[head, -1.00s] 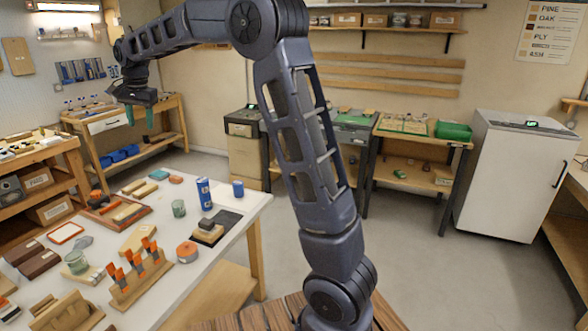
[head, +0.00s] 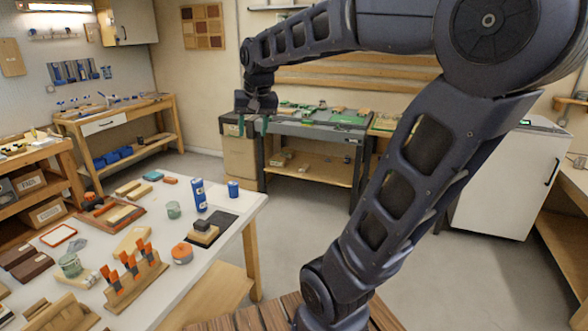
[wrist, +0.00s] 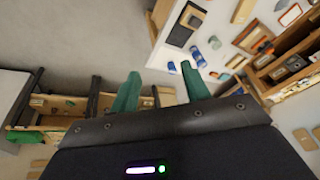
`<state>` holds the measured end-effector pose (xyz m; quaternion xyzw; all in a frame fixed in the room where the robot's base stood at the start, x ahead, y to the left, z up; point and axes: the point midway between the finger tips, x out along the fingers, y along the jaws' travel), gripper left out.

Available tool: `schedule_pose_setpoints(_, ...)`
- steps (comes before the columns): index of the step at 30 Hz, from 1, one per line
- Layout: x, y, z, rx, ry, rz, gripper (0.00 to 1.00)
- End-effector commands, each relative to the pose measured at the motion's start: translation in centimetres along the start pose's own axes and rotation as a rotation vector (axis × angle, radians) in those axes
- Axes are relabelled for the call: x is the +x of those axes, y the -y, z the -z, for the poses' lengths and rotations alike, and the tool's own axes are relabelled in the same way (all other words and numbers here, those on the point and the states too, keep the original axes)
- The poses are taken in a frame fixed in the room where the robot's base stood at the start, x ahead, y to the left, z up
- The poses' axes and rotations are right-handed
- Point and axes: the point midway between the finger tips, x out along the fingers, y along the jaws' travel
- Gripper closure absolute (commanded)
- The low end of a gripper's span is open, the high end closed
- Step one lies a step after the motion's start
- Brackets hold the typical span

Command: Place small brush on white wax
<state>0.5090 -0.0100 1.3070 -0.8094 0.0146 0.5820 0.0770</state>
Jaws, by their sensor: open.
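My gripper (head: 254,127) is open and empty. It is raised in the air beyond the white table, in front of the back-wall benches in the head view. Its two green fingers stand apart in the wrist view (wrist: 160,73), with nothing between them. I cannot make out a small brush or a white wax for certain among the small items on the white table (head: 222,243).
A grey bench (head: 310,130) and white cabinet (head: 507,185) stand behind. Floor between is clear.

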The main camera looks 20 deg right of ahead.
Motion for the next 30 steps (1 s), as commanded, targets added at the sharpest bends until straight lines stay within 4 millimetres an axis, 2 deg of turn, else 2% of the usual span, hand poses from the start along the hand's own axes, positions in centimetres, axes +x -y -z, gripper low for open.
schedule_pose_setpoints(1,0.0,-1.4,-1.6,-0.009,-0.012,-0.005,0.53)
schedule_pose_setpoints(6,0.8,-5.2,-6.6,-0.064,-0.042,-0.025,0.53)
schedule_pose_setpoints(12,2.2,-8.1,-11.5,-0.117,-0.067,-0.049,0.53)
schedule_pose_setpoints(15,2.8,-8.8,-12.9,-0.135,-0.073,-0.057,0.53)
schedule_pose_setpoints(19,3.1,-9.3,-13.8,-0.144,-0.076,-0.062,0.53)
schedule_pose_setpoints(30,3.1,-9.3,-13.8,-0.146,-0.076,-0.062,0.53)
